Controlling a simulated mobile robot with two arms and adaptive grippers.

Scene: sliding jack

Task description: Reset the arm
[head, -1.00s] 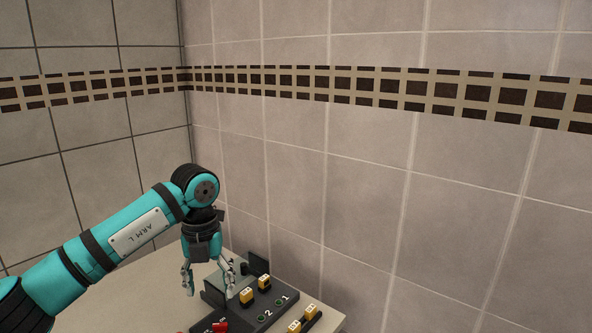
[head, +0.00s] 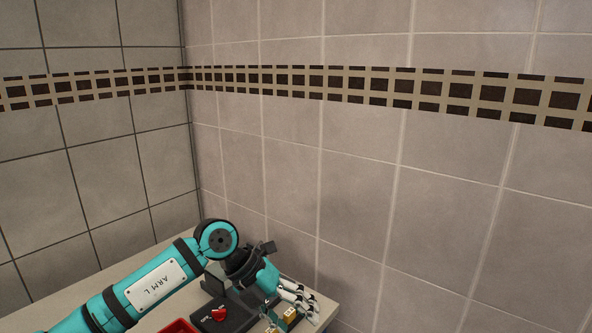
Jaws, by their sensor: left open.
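My left arm comes in from the lower left, and its teal and black left gripper (head: 300,298) points to the right and slightly down over the table. Its pale fingers are apart with nothing seen between them. It hangs above or in front of a dark panel (head: 240,318) and hides much of it. A red part (head: 217,314) lies on the panel's left portion. Yellow blocks (head: 290,314) show just below the fingers; I cannot tell whether the fingers touch them. My right gripper is out of view.
The pale table (head: 135,259) stands in a corner against tiled walls (head: 360,190). A red tray or box edge (head: 180,326) shows at the bottom. The table's left part looks clear behind my arm.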

